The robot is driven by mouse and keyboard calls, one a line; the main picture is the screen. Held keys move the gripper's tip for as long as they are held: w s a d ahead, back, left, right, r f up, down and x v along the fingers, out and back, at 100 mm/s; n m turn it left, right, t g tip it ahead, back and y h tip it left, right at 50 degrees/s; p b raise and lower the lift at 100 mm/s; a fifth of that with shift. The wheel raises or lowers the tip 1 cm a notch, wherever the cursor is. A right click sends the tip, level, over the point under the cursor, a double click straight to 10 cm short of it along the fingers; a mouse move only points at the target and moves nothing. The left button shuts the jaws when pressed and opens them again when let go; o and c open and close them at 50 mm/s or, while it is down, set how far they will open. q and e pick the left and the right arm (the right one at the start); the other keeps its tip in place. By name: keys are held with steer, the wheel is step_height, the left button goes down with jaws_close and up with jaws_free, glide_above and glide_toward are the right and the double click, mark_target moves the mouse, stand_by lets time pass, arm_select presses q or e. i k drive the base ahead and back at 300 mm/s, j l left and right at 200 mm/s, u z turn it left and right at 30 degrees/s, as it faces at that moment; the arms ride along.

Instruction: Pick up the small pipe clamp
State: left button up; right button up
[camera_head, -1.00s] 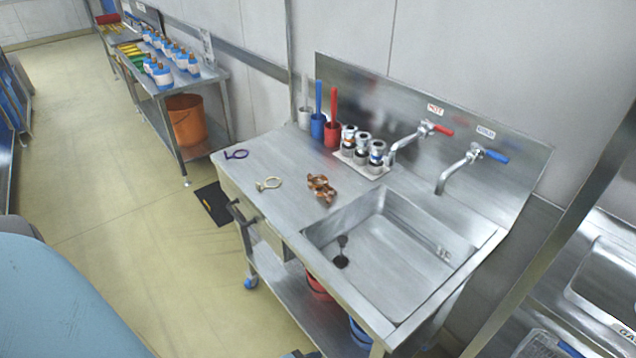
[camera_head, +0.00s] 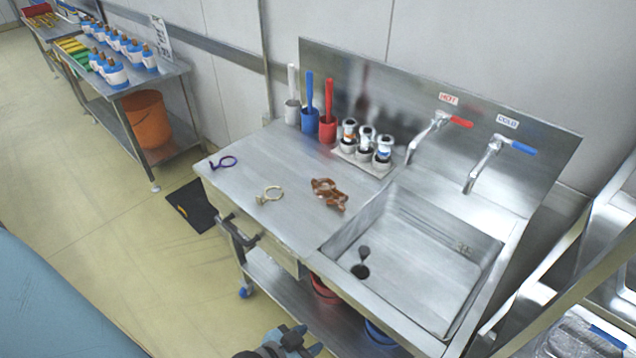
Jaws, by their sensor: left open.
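Three clamp-like items lie apart on the steel counter (camera_head: 240,205) left of the sink. A purple ring with a short tail (camera_head: 224,163) is near the left edge. A pale cream ring clamp (camera_head: 270,195) is in the middle. A bulkier copper-brown clamp (camera_head: 329,194) is nearest the sink. I cannot tell for certain which is the small pipe clamp. My left gripper (camera_head: 296,343) shows at the bottom edge, open, below and in front of the counter, apart from all three items. My right gripper is not in view.
The sink basin (camera_head: 420,255) has a dark drain plug, with hot and cold taps behind. Blue (camera_head: 310,122) and red (camera_head: 328,130) brush holders and several small jars (camera_head: 366,145) stand at the back. A black drawer handle (camera_head: 238,232) juts from the front.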

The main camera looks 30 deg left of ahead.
mark_target(332, 194)
steer(key=j+z, duration=0.15)
steer(key=j, duration=0.95)
steer(key=j+z, duration=0.15)
steer(key=j, duration=0.9)
steer(key=k+j+z, duration=0.1)
steer(key=j, duration=0.95)
